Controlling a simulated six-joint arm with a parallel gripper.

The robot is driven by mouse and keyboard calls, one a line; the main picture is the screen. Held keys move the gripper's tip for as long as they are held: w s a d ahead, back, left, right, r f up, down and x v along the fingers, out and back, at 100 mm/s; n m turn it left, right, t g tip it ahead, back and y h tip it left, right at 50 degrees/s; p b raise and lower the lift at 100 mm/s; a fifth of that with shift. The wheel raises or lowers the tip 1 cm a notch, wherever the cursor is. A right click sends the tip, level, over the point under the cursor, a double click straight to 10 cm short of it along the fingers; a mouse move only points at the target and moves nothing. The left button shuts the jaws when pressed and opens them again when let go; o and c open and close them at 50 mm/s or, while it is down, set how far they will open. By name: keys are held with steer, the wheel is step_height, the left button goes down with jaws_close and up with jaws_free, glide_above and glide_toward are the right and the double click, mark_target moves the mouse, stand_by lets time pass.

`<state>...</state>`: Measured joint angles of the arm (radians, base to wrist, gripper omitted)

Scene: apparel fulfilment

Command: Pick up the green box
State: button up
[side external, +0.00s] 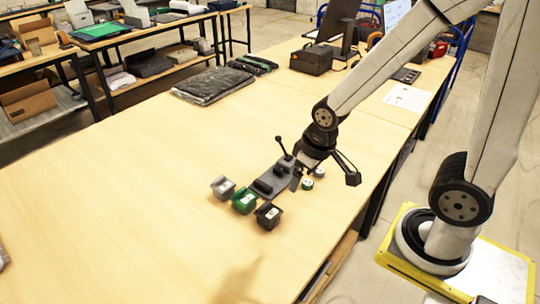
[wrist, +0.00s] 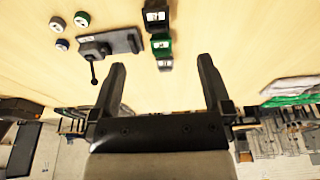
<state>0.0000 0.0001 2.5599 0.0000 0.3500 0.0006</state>
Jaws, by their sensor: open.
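The green box (side external: 244,202) is a small open-topped block on the table, in a row between a grey box (side external: 222,187) and a black box (side external: 268,215). In the wrist view the green box (wrist: 161,45) lies just beyond the gap between my fingertips, with the black box (wrist: 156,17) above it and the grey box (wrist: 165,64) below. My gripper (side external: 325,178) is open and empty, to the right of the row in the side view. Its two dark fingers also show in the wrist view (wrist: 162,63). Nothing touches the green box except perhaps its neighbours.
A dark grey device (side external: 272,180) with an upright knobbed lever (side external: 283,147) stands close beside the boxes. Small rolls (side external: 307,184) lie under my gripper. Dark bagged garments (side external: 212,85) and a black case (side external: 311,60) lie farther back.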

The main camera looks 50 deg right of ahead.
steer(key=shift+w, duration=0.1)
steer(key=m+g, duration=0.3)
steer(key=m, duration=1.5)
glide_above(244, 196)
steer(key=f, duration=1.5)
steer(key=shift+s, duration=0.25)
steer(key=shift+w+f+m, duration=0.2)
steer(key=shift+f+m, duration=0.1)
steer(key=shift+f, duration=1.4)
steer(key=shift+f, duration=0.1)
steer(key=shift+f, duration=2.5)
steer(key=shift+s, duration=0.1)
steer(key=c, duration=0.9)
